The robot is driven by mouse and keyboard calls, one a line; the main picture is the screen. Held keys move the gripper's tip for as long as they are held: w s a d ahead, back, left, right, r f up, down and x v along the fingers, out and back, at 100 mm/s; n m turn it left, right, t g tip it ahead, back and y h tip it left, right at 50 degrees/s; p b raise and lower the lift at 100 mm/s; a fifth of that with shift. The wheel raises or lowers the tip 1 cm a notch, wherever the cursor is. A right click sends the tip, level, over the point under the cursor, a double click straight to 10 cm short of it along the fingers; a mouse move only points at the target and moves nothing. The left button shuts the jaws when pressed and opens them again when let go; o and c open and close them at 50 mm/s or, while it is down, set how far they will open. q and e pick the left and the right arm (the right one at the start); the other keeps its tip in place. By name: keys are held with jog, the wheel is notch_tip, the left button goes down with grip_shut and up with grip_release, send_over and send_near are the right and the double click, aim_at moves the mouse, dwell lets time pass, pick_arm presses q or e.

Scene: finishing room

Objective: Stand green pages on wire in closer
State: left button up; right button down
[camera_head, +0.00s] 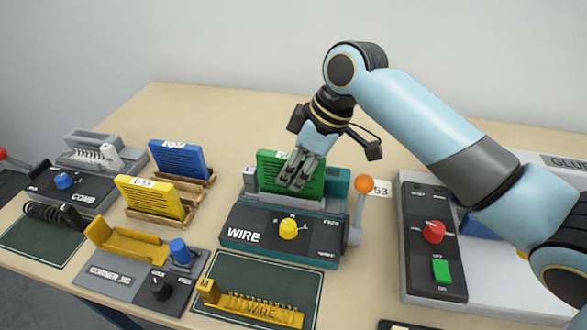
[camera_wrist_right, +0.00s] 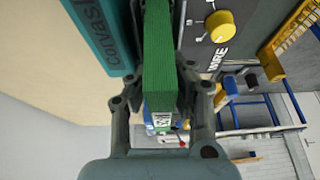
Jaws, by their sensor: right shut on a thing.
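The green pages (camera_head: 267,170) are a green block with a white label on top. They stand upright at the back of the teal wire closer (camera_head: 228,245), whose front panel reads WIRE. My right gripper (camera_head: 297,182) reaches down from above and is shut on the green pages. In the right wrist view the green pages (camera_wrist_right: 159,75) lie between my fingers, beside the closer's panel with its yellow knob (camera_wrist_right: 220,25). Whether the pages' lower edge rests in the closer is hidden. My left gripper is not in view.
Blue pages (camera_head: 178,158) and yellow pages (camera_head: 150,197) stand in wooden racks to the left. An orange-knobbed lever (camera_head: 364,183) rises at the closer's right side. A yellow WIRE holder (camera_head: 255,308) lies in front on a dark mat. A grey machine with a red knob (camera_head: 434,232) stands right.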

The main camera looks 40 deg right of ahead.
dwell(0.3)
jog(key=shift+p, duration=0.5)
jog(key=shift+f+b, duration=0.3)
jog(key=shift+f, duration=0.25)
jog(key=c, duration=1.5)
grip_release()
jog(key=p+v, duration=1.1)
jog(key=p, duration=0.1)
jog(key=shift+p, duration=0.4)
